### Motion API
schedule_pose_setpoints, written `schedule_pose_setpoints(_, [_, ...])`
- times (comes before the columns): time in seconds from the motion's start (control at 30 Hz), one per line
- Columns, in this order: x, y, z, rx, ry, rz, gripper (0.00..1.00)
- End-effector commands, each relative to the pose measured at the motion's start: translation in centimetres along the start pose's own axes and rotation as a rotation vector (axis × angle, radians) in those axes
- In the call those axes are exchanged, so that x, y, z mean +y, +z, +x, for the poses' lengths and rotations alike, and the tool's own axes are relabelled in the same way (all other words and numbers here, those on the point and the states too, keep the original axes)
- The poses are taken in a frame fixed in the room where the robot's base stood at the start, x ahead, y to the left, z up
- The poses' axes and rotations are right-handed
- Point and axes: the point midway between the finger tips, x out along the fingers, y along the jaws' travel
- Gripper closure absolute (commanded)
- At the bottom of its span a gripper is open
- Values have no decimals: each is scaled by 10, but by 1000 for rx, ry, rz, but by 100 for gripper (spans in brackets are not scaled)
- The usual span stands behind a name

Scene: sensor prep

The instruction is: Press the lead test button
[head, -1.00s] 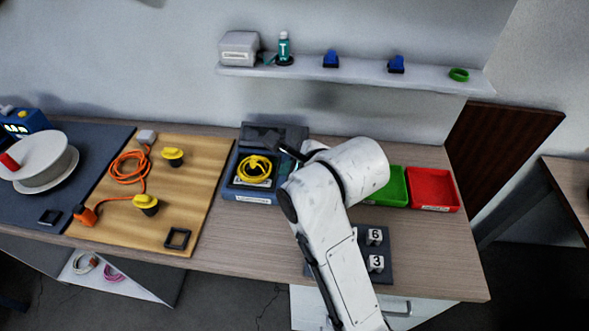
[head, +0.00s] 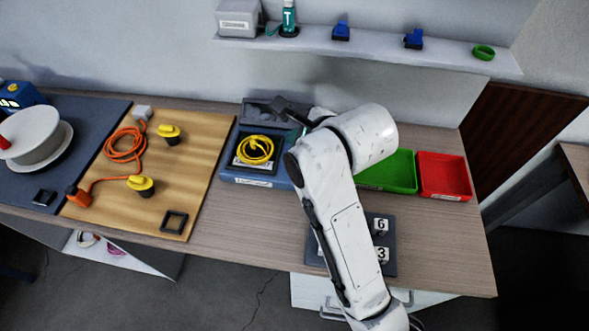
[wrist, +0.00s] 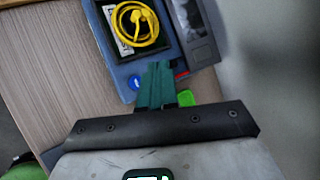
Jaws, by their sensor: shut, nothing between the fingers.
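A blue case (head: 228,171) with a coiled yellow lead (head: 254,150) in its dark recess stands on the bench, left of my arm. In the wrist view the case (wrist: 122,68) is at the top, with the yellow lead (wrist: 135,24) in it. A small round blue button-like spot (wrist: 135,82) sits on the case near my fingers, and a small red part (wrist: 181,73) is on their other side. I cannot read which is the lead test button. My gripper (wrist: 158,68) has teal fingers, shut and empty, over the case edge. Contact cannot be judged.
Green (head: 398,181) and red (head: 444,193) trays lie right of my arm. A dark number block (head: 384,268) is partly behind my arm. A wooden board (head: 205,200) with yellow-topped parts and an orange cable is at left. A wall shelf (head: 450,58) runs above the bench.

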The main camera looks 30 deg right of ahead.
Motion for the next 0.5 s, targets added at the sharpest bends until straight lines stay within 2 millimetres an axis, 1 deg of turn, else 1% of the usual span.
schedule_pose_setpoints(0.03, [5, -5, 7, 0, 1, 0, 100])
schedule_pose_setpoints(0.4, [30, -30, 41, 1, 2, -1, 100])
schedule_pose_setpoints(0.5, [35, -35, 48, 1, 1, -1, 100])
